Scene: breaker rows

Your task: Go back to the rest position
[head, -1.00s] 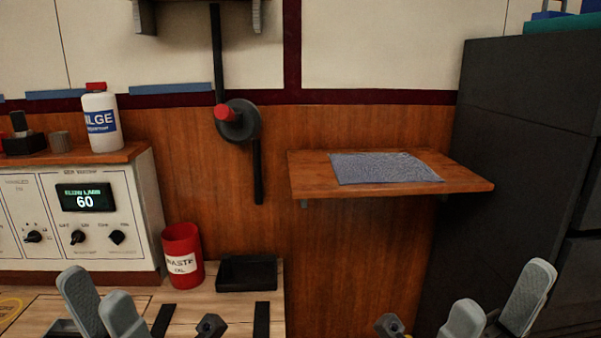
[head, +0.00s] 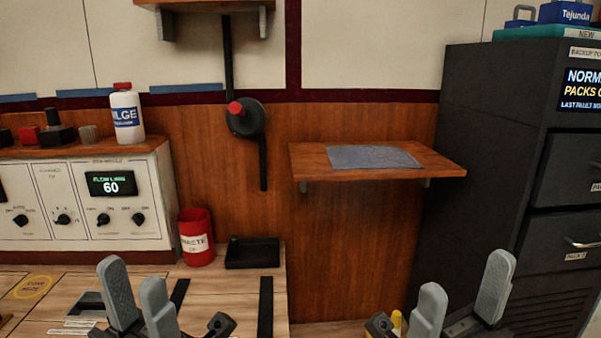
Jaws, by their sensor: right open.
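My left gripper (head: 134,284) is at the lower left of the head view, with its two grey fingers apart and nothing visible between them. It shows in front of the wooden bench top (head: 60,310). My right gripper (head: 465,275) is at the lower right, its fingers spread wide and empty. It shows in front of the wall and the dark cabinet. The lower parts of both grippers are cut off by the frame's bottom edge.
A red waste bin (head: 197,240) and a black tray (head: 253,253) stand at the bench's back. A white control panel (head: 40,190) is at left. A wooden shelf (head: 440,168) with a grey mat (head: 372,157) juts out mid-view. A dark drawer cabinet (head: 480,130) fills the right.

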